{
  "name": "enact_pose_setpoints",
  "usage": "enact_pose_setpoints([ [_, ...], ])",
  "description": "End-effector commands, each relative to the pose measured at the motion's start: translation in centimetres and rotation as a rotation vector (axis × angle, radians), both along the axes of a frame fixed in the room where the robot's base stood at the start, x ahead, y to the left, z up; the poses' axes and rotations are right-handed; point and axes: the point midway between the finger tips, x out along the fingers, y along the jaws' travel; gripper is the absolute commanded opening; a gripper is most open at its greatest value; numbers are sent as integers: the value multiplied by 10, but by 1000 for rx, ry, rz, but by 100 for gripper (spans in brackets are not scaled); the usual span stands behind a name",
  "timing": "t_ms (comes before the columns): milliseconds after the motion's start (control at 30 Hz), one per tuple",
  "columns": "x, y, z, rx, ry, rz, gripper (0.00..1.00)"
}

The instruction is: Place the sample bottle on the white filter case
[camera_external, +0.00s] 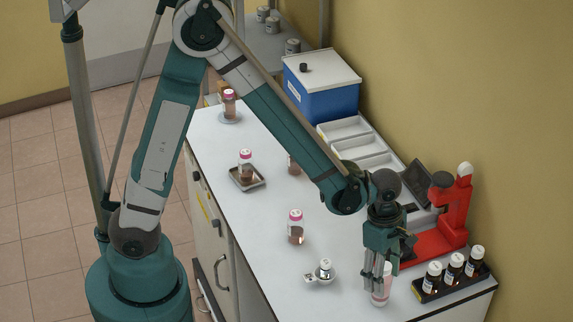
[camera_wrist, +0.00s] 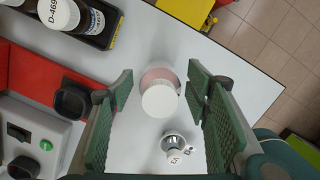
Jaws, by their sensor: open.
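My gripper (camera_external: 377,281) points down near the front right of the white bench. A small bottle with a white top and pinkish body (camera_external: 381,297) is partly hidden by the fingers. In the wrist view, this bottle (camera_wrist: 160,101) lies between the two green fingers of my gripper (camera_wrist: 163,84), with visible gaps on both sides. The fingers are open. Which bottle is the sample bottle is not marked. I cannot tell for sure which thing is the white filter case; a white compartmented tray (camera_external: 345,127) stands along the wall.
A small metal fitting (camera_external: 323,271) lies left of the bottle and shows in the wrist view (camera_wrist: 175,145). Pink-capped bottles (camera_external: 296,228) stand farther back. A black rack of brown bottles (camera_external: 423,290) is right, a red-framed device (camera_external: 462,205) behind. A blue box (camera_external: 325,98) stands at the back.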

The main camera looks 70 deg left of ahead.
Motion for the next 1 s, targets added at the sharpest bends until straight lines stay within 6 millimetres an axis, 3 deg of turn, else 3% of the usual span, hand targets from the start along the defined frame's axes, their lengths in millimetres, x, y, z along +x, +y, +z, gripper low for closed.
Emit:
enact_pose_setpoints([
  [600,-3,8,68,0,0,0,48],
  [1000,-4,10,89,0,0,0,48],
])
